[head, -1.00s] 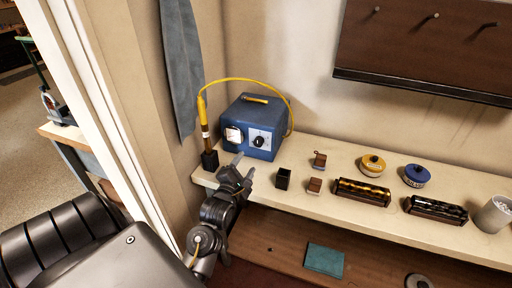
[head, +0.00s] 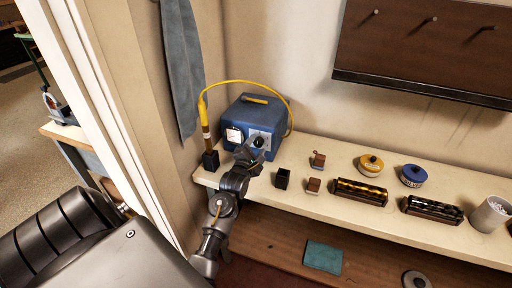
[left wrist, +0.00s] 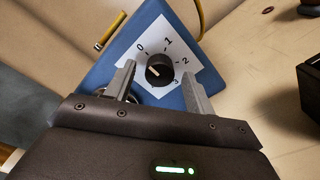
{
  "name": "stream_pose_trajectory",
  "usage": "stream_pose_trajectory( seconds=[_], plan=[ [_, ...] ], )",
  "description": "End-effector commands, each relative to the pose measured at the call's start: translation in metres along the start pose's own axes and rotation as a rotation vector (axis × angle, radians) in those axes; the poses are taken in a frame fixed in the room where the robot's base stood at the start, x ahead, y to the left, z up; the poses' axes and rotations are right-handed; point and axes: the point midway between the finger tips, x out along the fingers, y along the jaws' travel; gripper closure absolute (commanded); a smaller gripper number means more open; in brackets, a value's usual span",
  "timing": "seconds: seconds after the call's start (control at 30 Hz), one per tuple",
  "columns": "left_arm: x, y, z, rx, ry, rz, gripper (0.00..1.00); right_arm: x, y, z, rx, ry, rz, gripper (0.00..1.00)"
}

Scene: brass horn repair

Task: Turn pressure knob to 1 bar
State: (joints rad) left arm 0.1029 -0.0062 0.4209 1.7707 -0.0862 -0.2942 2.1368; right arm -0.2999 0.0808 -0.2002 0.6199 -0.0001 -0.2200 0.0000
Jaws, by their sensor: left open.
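The blue pressure box (head: 237,112) stands at the left end of the shelf, with a round gauge (head: 234,136) on its front. Its black knob (left wrist: 159,70) sits on a white dial plate (left wrist: 160,39) marked 0, 1, 2 and 3. A pale mark on the knob lies on its left side, on the side of the 0 and away from the 1. My left gripper (left wrist: 157,75) is open, with one finger on each side of the knob; contact cannot be told. In the head view the left gripper (head: 250,150) partly covers the dial. My right gripper is out of view.
A yellow-handled tool (head: 205,135) with a yellow cable (head: 246,80) stands in a black holder left of the box. A small black open box (head: 282,178), brown blocks, tins (head: 371,166) and racks (head: 360,191) stand to the right on the shelf (head: 320,202).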

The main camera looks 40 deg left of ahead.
Motion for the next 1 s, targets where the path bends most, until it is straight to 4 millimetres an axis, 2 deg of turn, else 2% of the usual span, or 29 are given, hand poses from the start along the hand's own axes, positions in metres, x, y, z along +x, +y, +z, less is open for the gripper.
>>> stream_pose_trajectory(
  seconds=[0.07,0.4,0.77,1.0],
  plan=[
    [0.0,0.0,0.0,0.0,0.0,0.0,0.46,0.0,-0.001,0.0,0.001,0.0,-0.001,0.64],
    [-0.001,0.0,0.0,0.0,0.0,0.0,0.9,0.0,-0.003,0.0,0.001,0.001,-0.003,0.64],
    [0.0,0.001,0.0,0.066,0.001,-0.002,0.9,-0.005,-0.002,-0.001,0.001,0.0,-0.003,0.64],
    [0.0,0.001,0.001,0.237,0.002,-0.002,0.9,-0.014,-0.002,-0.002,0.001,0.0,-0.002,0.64]
  ],
)
